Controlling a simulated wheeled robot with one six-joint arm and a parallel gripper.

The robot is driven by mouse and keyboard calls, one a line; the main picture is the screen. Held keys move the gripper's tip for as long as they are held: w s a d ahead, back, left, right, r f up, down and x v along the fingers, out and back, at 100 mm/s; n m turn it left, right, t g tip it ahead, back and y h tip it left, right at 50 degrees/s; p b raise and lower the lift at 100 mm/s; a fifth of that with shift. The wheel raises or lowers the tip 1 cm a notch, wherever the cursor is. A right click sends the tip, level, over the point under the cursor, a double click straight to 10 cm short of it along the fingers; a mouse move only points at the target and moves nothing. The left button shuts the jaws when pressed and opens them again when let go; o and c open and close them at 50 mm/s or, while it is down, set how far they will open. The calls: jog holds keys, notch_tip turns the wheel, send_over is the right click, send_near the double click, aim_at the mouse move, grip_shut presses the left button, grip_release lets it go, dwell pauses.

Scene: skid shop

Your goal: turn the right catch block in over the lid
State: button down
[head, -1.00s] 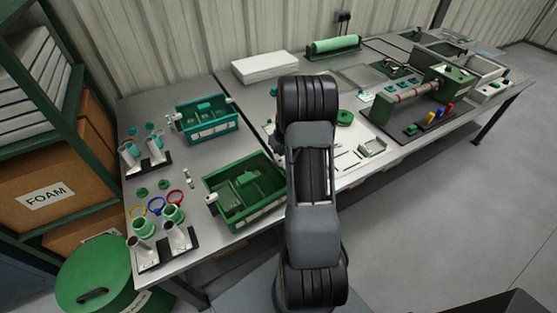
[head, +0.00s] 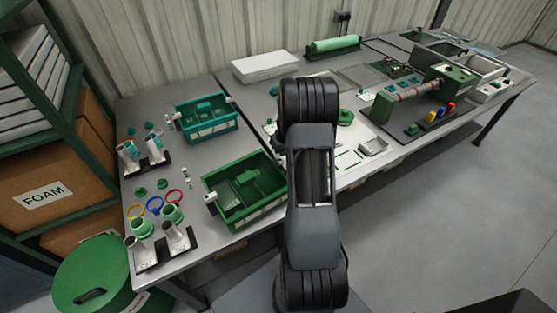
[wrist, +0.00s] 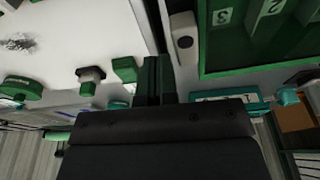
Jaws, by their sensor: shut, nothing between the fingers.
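My gripper (wrist: 157,62) shows in the wrist view as two dark green fingers side by side, shut and empty. A pale catch block (wrist: 183,42) with a dark round spot lies just beside the fingertips, along the edge of a green bin (wrist: 203,30). I cannot tell whether fingers and block touch. In the head view the front green bin (head: 222,228) has a pale catch block (head: 211,197) at its left end. My arm covers its right end there and hides my gripper. I cannot clearly make out a separate lid.
A teal bin (head: 203,135) stands behind on the bench (head: 165,98). Metal cups (head: 178,238) and coloured rings (head: 174,196) are at the left. A white board (wrist: 60,45) with green parts lies beside the fingers in the wrist view. A spindle fixture (head: 447,82) stands at the right.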

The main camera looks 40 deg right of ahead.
aim_at(277, 159)
jog(key=shift+w+a+f+b, duration=0.1)
jog(key=shift+a+f+b, duration=0.1)
jog(key=shift+a, duration=0.15)
jog(key=shift+w+a+f+b, duration=0.1)
jog(key=shift+a+b, duration=0.05)
jog(key=shift+a, duration=0.2)
dwell(1.0)
jog(key=shift+s+a, duration=0.15)
jog(key=shift+a, duration=0.3)
jog(key=shift+s+a+b, duration=0.45)
jog(key=shift+s, duration=0.1)
dwell(1.2)
jog(key=shift+r, duration=0.1)
jog(key=shift+w+r+p, duration=0.1)
jog(key=shift+r+p, duration=2.05)
jog(key=shift+r, duration=1.4)
